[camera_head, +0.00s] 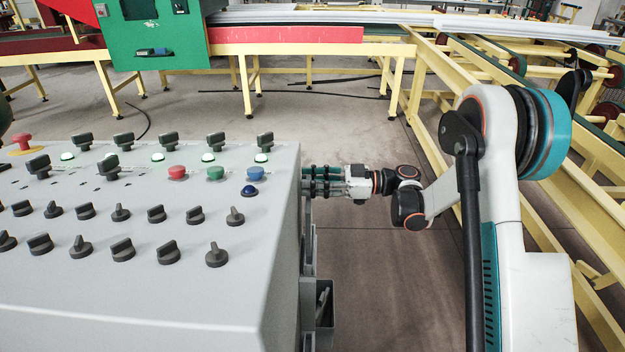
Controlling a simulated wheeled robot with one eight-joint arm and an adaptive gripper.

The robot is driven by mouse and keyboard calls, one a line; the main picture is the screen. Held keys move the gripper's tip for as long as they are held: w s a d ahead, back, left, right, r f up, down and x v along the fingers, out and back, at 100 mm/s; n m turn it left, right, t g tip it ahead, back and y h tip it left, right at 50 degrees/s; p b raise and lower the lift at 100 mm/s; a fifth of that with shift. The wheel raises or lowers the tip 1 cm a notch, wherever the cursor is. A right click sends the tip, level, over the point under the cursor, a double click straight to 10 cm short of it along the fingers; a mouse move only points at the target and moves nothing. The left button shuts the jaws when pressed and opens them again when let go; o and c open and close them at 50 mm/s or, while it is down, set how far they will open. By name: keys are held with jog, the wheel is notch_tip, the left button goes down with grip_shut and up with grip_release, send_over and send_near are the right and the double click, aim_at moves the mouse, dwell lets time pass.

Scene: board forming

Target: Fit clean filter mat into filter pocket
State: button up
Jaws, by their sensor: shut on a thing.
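My gripper (318,181) is at the right side wall of the grey control console (210,290), with its fingers pointing left at that wall. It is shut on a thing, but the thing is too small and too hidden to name. The side wall is seen almost edge-on, so no filter pocket can be made out there. I cannot tell a clean filter mat apart in this view. A dark open-topped holder (325,318) hangs low on the console's right side, below my gripper, with something light inside that I cannot identify.
The console top carries several black knobs, a red button (177,173), a green button (215,173) and a blue button (255,173). A yellow conveyor frame (430,90) runs along the back and right. Grey floor (350,260) is open between console and my arm.

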jog(key=shift+f+b, duration=0.1)
jog(key=shift+b, duration=0.2)
notch_tip(320, 180, down, 7)
jog(key=b, duration=0.4)
jog(key=shift+f, duration=0.15)
dwell(0.5)
jog(key=o, duration=1.2)
